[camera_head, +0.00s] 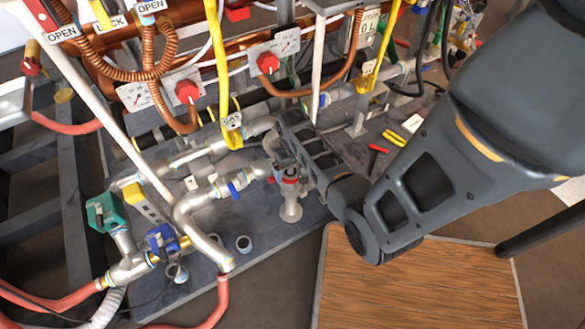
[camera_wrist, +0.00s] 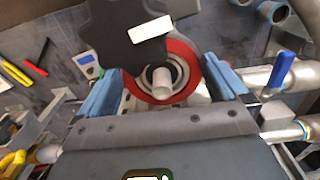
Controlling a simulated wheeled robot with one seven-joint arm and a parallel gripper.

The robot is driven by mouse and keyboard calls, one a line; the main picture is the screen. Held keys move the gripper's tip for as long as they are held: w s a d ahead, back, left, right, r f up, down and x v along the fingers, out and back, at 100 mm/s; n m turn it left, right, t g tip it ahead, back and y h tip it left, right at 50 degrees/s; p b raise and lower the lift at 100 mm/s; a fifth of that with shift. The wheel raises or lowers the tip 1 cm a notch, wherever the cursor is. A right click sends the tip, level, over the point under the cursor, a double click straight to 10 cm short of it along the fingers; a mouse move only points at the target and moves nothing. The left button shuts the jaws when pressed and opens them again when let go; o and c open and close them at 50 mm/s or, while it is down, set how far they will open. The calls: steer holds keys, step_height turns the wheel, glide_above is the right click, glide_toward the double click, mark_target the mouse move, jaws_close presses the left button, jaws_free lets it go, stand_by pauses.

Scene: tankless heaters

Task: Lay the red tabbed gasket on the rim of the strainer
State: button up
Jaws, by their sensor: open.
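The red gasket (camera_wrist: 189,57) shows as a red ring in the wrist view, around a pale metal centre with a short round stub. Its upper left is hidden by a black lobed part. In the head view a red band (camera_head: 290,179) sits at the top of the pale strainer (camera_head: 291,209), which stands upright on the dark bench. Whether the ring lies flat on the rim is hard to tell. My gripper (camera_wrist: 164,72) is open, with one blue-padded finger on each side of the ring. Contact with the ring cannot be made out.
A pipe with a blue lever (camera_head: 235,188) runs close left of the strainer. The black lobed part (camera_wrist: 115,35) with a white label is close in front of the fingers. Red and yellow tools (camera_head: 394,138) lie to the right. A wooden surface (camera_head: 420,285) is in front.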

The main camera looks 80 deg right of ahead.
step_height(320, 180, up, 8)
steer(key=p, duration=0.2)
steer(key=shift+f, duration=0.15)
stand_by(0.6)
